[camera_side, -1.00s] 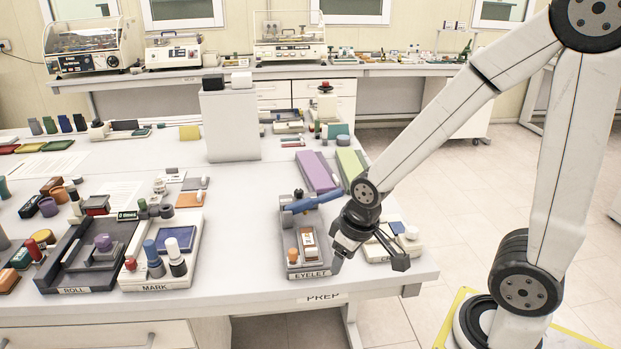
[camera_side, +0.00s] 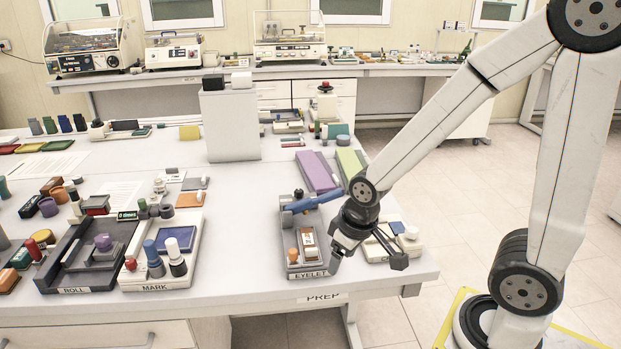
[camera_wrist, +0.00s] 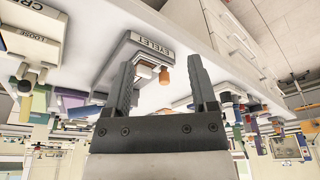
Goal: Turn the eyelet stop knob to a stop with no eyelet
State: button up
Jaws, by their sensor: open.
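The grey eyelet station (camera_side: 296,254), labelled EYELET, sits near the front right of the bench. On it are an orange knob (camera_side: 293,254), a small white block with a brown face (camera_side: 309,244), a blue lever (camera_side: 310,204) and a dark knob at the back. I cannot tell which knob is the eyelet stop, nor read its stops. My gripper (camera_side: 368,258) is open and empty, just right of the station's front. In the wrist view, the orange knob (camera_wrist: 166,76) shows between the fingers of my gripper (camera_wrist: 161,63), apart from both.
A pale station (camera_side: 377,254) stands close on the right, partly behind my gripper. The MARK station (camera_side: 150,281) and ROLL station (camera_side: 72,287) stand left. Purple (camera_side: 317,173) and green (camera_side: 350,164) slabs lie behind. Bare bench lies between MARK and EYELET.

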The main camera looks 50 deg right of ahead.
jog(key=w+d+r+m+g, duration=0.15)
jog(key=w+d+m, duration=0.25)
jog(key=w, duration=0.4)
jog(key=w+d+r+m, duration=0.2)
jog(key=w+d+m, duration=0.1)
jog(key=w, duration=0.5)
jog(key=m, duration=0.8)
send_over(298, 191)
jog(key=shift+s+a+g, duration=0.25)
jog(key=shift+a+g, duration=0.1)
jog(key=shift+g, duration=0.1)
jog(key=shift+w+d+m, duration=0.25)
jog(key=shift+d+m, duration=0.05)
jog(key=shift+d, duration=0.2)
jog(key=shift+f, duration=3.9)
grip_shut()
